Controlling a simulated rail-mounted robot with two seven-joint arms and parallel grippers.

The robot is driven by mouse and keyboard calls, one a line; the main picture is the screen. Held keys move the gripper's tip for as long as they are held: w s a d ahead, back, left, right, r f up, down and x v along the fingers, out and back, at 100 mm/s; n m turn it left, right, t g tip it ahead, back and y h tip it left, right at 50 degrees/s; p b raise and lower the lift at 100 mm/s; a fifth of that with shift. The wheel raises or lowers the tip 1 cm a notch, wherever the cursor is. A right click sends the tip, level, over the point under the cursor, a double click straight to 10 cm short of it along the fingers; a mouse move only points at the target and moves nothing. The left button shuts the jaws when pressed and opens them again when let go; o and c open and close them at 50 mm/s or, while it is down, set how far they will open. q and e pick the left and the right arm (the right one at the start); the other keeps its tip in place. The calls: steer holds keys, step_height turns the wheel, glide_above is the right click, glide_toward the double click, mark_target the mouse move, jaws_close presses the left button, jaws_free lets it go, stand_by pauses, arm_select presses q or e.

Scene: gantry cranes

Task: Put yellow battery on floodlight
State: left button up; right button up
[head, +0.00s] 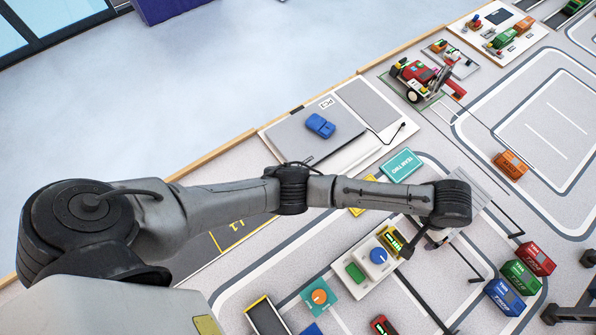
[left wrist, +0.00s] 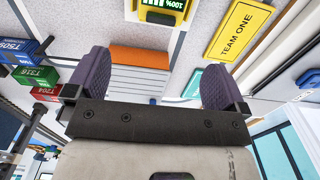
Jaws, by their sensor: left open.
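I cannot make out the floodlight for certain. My right gripper is not in view.
The white board (head: 376,289) also carries a green block. Red, green and blue containers (head: 519,274) stand at the right. A teal plate (head: 400,166) lies behind my arm, and a yellow TEAM ONE plate (left wrist: 238,30) shows in the wrist view. A red vehicle (head: 422,76) stands farther back.

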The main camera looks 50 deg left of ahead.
mark_target(383, 251)
arm_select(q)
steer(key=s+f, duration=0.1)
steer(key=s, duration=0.1)
steer(key=s+f+h, duration=0.1)
steer(key=s+f, duration=0.1)
steer(key=s, duration=0.1)
steer(key=s+a+f+m+h, duration=0.1)
steer(key=s+f, duration=0.1)
steer(key=shift+s+f, duration=0.1)
steer(key=shift+s, duration=0.2)
steer(key=shift+m+t+h, duration=0.3)
steer(key=shift+t+h, duration=0.3)
steer(key=s+a, duration=0.1)
steer(key=s+a+f, duration=0.1)
steer(key=s, duration=0.1)
steer(key=s+a+f, duration=0.1)
steer(key=s, duration=0.1)
steer(key=shift+a, duration=0.15)
steer(key=shift+t+y, duration=0.4)
steer(key=shift+t, duration=0.4)
steer(key=s+a, duration=0.6)
steer(key=s+a+f, duration=0.1)
steer(key=s+a, duration=0.2)
steer(key=shift+s+a+f, duration=0.1)
steer(key=shift+s+a, duration=0.25)
steer(key=s+a+r+y, duration=0.2)
steer(key=s+a, duration=0.5)
steer(key=shift+a+t, duration=0.4)
